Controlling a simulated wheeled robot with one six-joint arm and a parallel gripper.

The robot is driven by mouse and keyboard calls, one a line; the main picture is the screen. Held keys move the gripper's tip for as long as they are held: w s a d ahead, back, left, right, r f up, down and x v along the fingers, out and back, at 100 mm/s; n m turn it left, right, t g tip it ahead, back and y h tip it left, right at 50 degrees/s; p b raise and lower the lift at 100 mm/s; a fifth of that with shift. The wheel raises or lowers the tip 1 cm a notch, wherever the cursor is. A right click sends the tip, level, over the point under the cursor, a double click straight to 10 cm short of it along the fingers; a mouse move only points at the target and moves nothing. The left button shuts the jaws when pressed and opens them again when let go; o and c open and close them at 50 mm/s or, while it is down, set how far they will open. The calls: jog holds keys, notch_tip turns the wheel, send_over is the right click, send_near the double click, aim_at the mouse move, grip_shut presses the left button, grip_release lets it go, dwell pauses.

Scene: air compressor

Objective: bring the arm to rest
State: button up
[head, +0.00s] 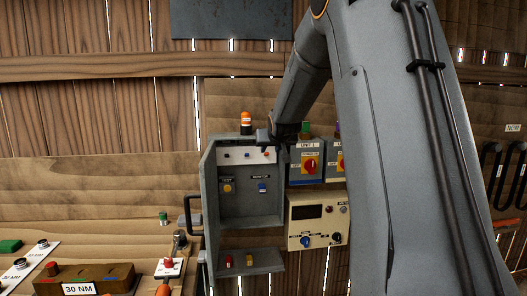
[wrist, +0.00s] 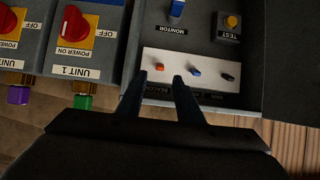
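My arm comes down from the top right in the head view, and my gripper (head: 268,137) is in front of the upper part of a grey open control box (head: 210,200). In the wrist view the two dark fingertips of my gripper (wrist: 161,78) stand apart with nothing between them. They point at a white switch strip (wrist: 190,72) with an orange, a blue and a black switch. From these views I cannot tell whether the fingertips touch the strip.
Right of the box are the UNIT 1 panel with a red knob (head: 310,166) and a cream meter box (head: 317,222). An orange beacon (head: 246,121) stands on top. A brown 30 NM block (head: 95,279) lies at lower left. My arm hides much of the right side.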

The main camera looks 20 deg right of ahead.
jog(key=s+a+f+n+g+y+b, duration=0.1)
jog(key=s+a+f+g, duration=0.2)
jog(key=s+a+f, duration=0.4)
jog(key=s+a+f+n+g+y+b, duration=0.1)
jog(key=s+a+f+g, duration=0.2)
jog(key=s, duration=1.6)
jog(key=s+a+f+n+g+y+b, duration=0.1)
jog(key=s+a+f+g, duration=0.3)
jog(key=s+a+f, duration=0.8)
notch_tip(320, 180, down, 3)
jog(key=shift+s+f, duration=0.2)
jog(key=shift+s, duration=0.4)
jog(key=shift+d, duration=0.1)
